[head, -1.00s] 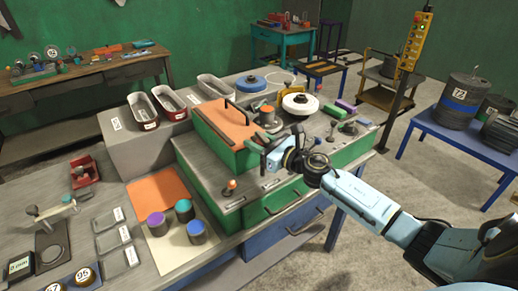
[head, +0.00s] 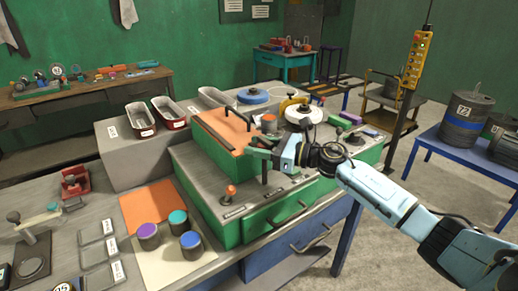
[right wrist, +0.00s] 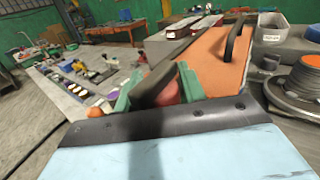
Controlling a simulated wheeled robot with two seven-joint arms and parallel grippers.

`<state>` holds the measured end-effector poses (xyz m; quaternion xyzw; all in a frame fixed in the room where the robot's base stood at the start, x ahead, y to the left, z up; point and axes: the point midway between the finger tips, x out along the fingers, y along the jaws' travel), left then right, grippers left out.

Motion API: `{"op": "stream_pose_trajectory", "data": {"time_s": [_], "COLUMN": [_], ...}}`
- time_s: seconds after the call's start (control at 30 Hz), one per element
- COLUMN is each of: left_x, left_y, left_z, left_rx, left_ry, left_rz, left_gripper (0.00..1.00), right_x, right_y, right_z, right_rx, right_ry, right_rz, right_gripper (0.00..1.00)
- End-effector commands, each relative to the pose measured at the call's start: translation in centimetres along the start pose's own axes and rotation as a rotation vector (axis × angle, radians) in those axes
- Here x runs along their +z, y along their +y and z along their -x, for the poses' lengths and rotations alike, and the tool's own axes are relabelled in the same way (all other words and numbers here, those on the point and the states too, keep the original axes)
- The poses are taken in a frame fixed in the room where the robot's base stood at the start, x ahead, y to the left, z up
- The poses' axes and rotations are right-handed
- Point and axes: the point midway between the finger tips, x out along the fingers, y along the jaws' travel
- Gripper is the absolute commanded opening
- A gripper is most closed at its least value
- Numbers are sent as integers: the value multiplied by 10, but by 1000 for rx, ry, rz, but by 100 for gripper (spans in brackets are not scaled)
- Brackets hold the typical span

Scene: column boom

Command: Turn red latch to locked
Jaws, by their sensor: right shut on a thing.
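My right gripper (head: 258,146) reaches in from the right to the front edge of the green box with the orange lid (head: 226,128). In the right wrist view its green fingers (right wrist: 157,90) are shut on the red latch (right wrist: 170,94), which shows as a red part under a dark bar between them. In the head view the fingers hide most of the latch, so its angle cannot be read. My left gripper is out of view.
A white-topped reel (head: 303,111) and a blue reel (head: 252,95) sit behind. Several coloured-lid cans, including a purple one (head: 149,236), stand front left.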

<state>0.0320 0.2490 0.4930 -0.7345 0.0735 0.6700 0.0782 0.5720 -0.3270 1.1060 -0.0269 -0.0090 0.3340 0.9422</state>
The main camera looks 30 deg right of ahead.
Motion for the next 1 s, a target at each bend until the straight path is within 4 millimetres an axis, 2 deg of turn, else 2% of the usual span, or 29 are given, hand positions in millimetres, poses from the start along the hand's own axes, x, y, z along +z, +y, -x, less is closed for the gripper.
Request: {"op": "stream_pose_trajectory", "data": {"time_s": [0.23, 0.27, 0.37, 0.73, 0.87, 1.0], "left_x": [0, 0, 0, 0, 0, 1], "left_y": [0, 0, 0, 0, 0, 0], "left_z": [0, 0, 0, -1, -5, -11], "left_rx": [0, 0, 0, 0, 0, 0], "left_ry": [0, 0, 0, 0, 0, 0], "left_rz": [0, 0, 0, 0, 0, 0], "left_gripper": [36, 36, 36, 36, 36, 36], "right_x": [1, 1, 1, 0, -2, -3], "right_y": [2, 2, 2, 1, 1, 1], "right_z": [-1, -1, -1, 4, 19, 45], "right_rx": [7, 7, 7, 1, 1, 1], "right_ry": [-2, -2, -2, -1, 1, 2], "right_rz": [-2, -2, -2, -1, -2, -2], "right_gripper": [17, 43, 56, 57, 57, 57]}}
